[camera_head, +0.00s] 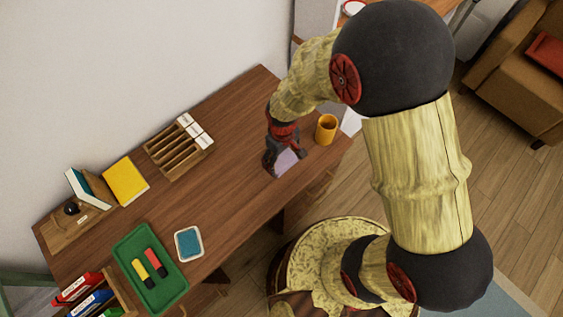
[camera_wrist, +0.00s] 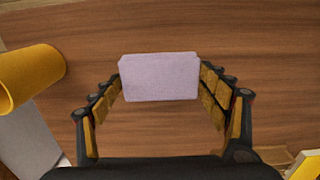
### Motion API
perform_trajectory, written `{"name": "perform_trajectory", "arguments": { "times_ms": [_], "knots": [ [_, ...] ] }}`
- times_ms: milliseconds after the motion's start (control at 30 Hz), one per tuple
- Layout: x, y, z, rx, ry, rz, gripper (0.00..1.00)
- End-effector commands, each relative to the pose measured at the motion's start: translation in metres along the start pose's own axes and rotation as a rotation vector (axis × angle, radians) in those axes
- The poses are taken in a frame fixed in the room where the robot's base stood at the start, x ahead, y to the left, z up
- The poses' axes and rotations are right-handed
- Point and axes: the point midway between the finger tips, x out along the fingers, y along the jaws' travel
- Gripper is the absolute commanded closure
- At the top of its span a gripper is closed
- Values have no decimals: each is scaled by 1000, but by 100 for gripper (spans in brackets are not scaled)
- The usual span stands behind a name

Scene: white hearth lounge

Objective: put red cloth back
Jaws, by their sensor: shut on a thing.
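My gripper (camera_head: 283,158) is over the right part of the brown wooden table (camera_head: 235,130). It is shut on a pale lilac, flat block-like thing (camera_head: 287,162), possibly a folded cloth. In the wrist view the lilac thing (camera_wrist: 160,77) spans the gap between both fingers. I cannot tell whether it touches the tabletop. The held thing does not look red. A red flat thing (camera_head: 547,52) lies on the brown armchair at the far right; I cannot tell whether it is a cloth or a cushion.
A yellow-orange mug (camera_head: 326,129) stands close right of my gripper. A slotted wooden rack (camera_head: 172,153), yellow book (camera_head: 126,181), green tray (camera_head: 165,288) with red and yellow items, and white dish (camera_head: 179,250) with a blue pad are leftward. The table's middle is clear.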

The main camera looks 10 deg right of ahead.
Motion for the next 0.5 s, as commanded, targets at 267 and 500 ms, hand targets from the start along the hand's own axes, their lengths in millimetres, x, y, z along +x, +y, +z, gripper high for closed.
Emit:
{"name": "perform_trajectory", "arguments": {
  "times_ms": [267, 500],
  "knots": [
    [31, 3, -7, 0, -3, -1, 49],
    [40, 3, -8, 0, 0, 0, 49]
  ]
}}
